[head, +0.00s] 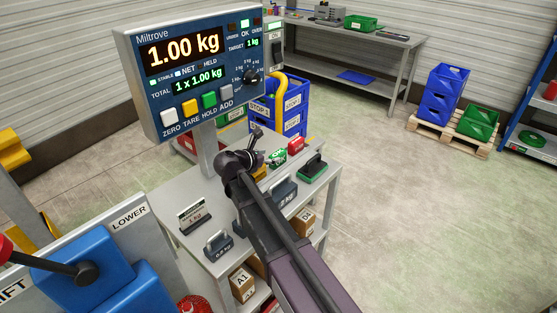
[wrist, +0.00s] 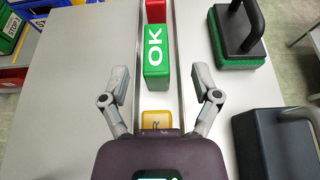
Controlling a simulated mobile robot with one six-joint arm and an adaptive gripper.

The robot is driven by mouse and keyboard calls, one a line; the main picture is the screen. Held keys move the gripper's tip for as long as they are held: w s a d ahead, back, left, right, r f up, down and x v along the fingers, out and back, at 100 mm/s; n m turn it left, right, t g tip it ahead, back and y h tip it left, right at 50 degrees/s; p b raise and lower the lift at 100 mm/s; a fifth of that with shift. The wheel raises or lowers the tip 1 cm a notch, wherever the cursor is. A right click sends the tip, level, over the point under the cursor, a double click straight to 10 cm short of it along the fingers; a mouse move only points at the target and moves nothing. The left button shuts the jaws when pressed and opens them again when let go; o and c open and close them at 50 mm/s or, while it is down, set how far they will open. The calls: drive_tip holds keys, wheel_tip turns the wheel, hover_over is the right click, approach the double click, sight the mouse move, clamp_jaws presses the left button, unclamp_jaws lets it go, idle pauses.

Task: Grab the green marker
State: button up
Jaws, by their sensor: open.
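The green marker is a small green block with a white "OK" on top (wrist: 156,50). It lies in a narrow channel on the grey table, and also shows in the head view (head: 278,158). My gripper (wrist: 161,78) is open and empty, its fingers spread to the left and right. In the wrist view the block's near end appears between the fingertips, with gaps on both sides; the height between them is unclear. In the head view my gripper (head: 257,139) is over the table, close to the block.
A red block (wrist: 155,10) lies just beyond the green one, and a yellow block (wrist: 157,120) nearer me. Right of the channel are a handled green-bottomed block (wrist: 240,40) and a dark handled weight (wrist: 270,140).

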sight(281, 153)
drive_tip(key=shift+w, duration=0.1)
drive_tip(key=shift+b+x, duration=0.65)
drive_tip(key=shift+x, duration=0.85)
drive_tip(key=shift+w+d+b, duration=0.35)
drive_tip(key=shift+w+d, duration=0.1)
drive_tip(key=shift+d, duration=0.1)
drive_tip(key=shift+d+f, duration=0.1)
drive_tip(key=shift+d, duration=0.05)
clamp_jaws()
